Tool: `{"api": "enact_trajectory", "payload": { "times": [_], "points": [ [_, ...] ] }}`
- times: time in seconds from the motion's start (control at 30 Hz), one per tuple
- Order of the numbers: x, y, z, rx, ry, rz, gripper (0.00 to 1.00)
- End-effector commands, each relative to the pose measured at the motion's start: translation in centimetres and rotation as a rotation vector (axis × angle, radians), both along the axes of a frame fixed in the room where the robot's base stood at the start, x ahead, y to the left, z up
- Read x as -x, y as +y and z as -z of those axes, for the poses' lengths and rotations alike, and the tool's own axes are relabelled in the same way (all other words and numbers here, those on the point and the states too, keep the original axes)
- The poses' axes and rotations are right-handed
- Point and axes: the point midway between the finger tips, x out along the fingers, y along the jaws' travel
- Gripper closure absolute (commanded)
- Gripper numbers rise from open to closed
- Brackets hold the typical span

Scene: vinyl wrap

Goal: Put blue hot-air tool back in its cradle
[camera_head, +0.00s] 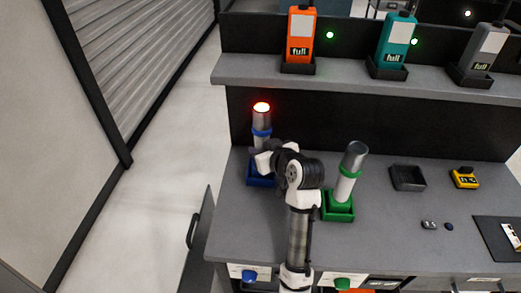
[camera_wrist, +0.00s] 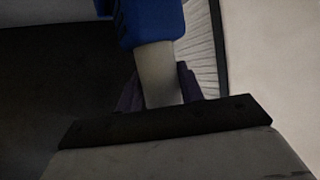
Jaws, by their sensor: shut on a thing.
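The blue hot-air tool (camera_head: 262,120) stands upright at the left of the bench, with a grey barrel, a blue collar and a glowing orange-red tip pointing up. My gripper (camera_wrist: 160,92) is shut on the tool's pale handle (camera_wrist: 157,68), with a dark finger on either side; a blue part (camera_wrist: 150,20) shows beyond it. The blue cradle (camera_head: 261,176) is directly below the tool in the head view, partly covered by my arm. My wrist hides the tool's lower end, so I cannot tell whether it is seated in the cradle or just above it.
A green-collared tool (camera_head: 348,175) stands in a green cradle (camera_head: 338,210) right of my arm. A black tray (camera_head: 407,178) and a yellow item (camera_head: 465,178) lie further right. A shelf (camera_head: 350,83) with orange, teal and grey devices runs above the back.

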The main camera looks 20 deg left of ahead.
Motion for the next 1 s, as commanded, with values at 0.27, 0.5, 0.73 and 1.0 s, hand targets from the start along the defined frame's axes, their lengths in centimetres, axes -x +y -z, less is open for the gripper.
{"api": "enact_trajectory", "payload": {
  "times": [0.27, 0.5, 0.73, 1.0],
  "points": [
    [0.7, -0.6, 1.6, -0.002, -0.004, -0.002, 1.0],
    [0.7, -0.6, 1.8, -0.002, -0.004, -0.003, 1.0],
    [0.7, -0.6, 2.0, 0.0, 0.0, -0.003, 0.41],
    [0.7, -0.6, 1.8, 0.0, 0.0, -0.003, 0.41]
  ]
}}
